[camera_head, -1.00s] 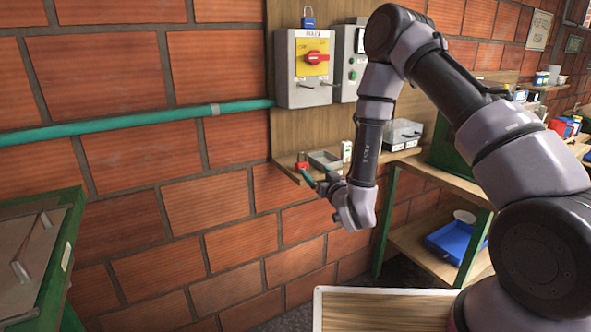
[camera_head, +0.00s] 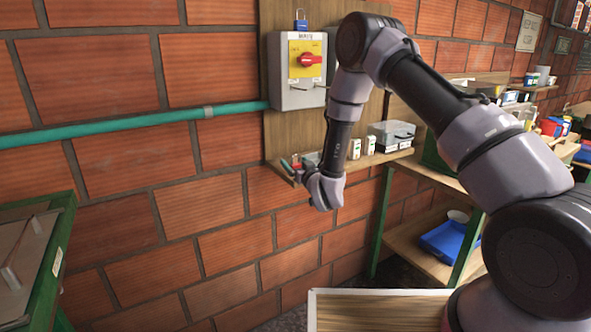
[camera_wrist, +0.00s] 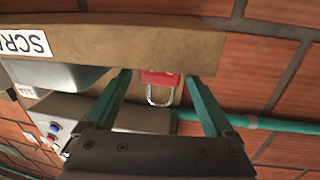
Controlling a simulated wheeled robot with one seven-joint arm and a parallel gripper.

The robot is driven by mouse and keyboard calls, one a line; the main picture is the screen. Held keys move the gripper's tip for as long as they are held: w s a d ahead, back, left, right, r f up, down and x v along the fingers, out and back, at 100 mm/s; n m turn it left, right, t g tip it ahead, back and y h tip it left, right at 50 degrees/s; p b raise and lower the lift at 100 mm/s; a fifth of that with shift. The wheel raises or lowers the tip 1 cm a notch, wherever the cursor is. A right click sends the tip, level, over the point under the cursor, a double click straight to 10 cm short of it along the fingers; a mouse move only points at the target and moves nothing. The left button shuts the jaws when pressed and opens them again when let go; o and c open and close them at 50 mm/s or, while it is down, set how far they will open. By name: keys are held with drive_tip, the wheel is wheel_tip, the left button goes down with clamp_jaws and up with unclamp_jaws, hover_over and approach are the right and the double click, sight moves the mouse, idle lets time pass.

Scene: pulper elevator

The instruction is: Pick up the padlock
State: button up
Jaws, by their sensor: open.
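A red padlock (camera_wrist: 160,79) with a silver shackle lies at the edge of the wooden shelf in the wrist view. My gripper (camera_wrist: 158,74) is open, its two teal fingers on either side of the padlock with a gap visible on each side. In the head view my gripper (camera_head: 291,168) is at the left end of the shelf, and the red padlock is mostly hidden there by the gripper. A second, blue padlock (camera_head: 301,24) stands on top of the grey switch box.
The grey switch box (camera_head: 291,90) with a red knob hangs above the shelf (camera_head: 378,159). White switches (camera_head: 354,148) and a clear-lidded box (camera_head: 391,135) stand to the right on the shelf. A teal pipe (camera_head: 130,127) runs along the brick wall.

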clamp_jaws()
wheel_tip(320, 180, up, 10)
drive_tip(key=shift+r, duration=0.1)
idle(0.5)
